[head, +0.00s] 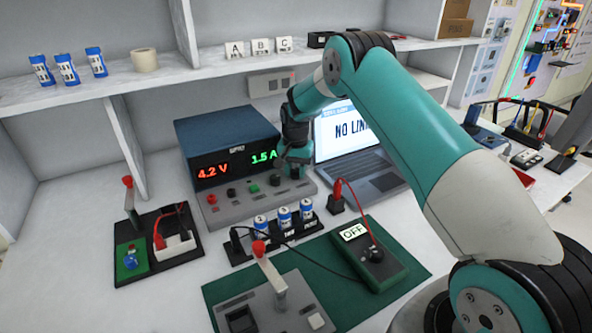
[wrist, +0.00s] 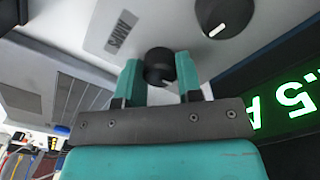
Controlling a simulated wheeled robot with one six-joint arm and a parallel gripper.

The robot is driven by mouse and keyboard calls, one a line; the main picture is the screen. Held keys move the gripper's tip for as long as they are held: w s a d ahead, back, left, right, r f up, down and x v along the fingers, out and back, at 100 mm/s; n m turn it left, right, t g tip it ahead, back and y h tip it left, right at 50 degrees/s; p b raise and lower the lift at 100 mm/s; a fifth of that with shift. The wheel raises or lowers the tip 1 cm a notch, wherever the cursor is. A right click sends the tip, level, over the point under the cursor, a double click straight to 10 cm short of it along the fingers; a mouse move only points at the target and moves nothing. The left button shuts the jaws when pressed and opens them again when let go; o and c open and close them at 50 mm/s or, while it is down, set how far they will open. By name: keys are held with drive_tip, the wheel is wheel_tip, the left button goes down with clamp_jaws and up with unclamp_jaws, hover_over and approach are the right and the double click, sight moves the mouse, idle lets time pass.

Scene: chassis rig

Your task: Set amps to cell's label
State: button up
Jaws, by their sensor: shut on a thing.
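The power supply (head: 225,140) stands at the middle back, its red display (head: 212,170) reading 4.2 V and its green display (head: 263,157) reading 1.5 A. The green display also shows in the wrist view (wrist: 300,100), partly cut off. My gripper (head: 294,172) is at the right end of the supply's front panel. In the wrist view its teal fingers are shut on a black knob (wrist: 160,60). Blue-and-white cells (head: 284,217) stand in a black holder in front of the supply. Their label text is too small to read.
A second knob (wrist: 220,14) with a white pointer is beside the held one. The laptop (head: 355,150) reads "NO LIN", partly hidden by my arm. A meter (head: 375,262) showing OFF lies on the green mat (head: 330,262). A lever fixture (head: 145,245) stands left.

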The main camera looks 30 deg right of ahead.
sight(295, 170)
drive_tip(key=shift+m, duration=0.3)
idle(0.4)
drive_tip(key=o, duration=0.9)
wheel_tip(295, 170, up, 18)
drive_tip(key=shift+f+b, duration=0.25)
drive_tip(key=shift+b, duration=0.15)
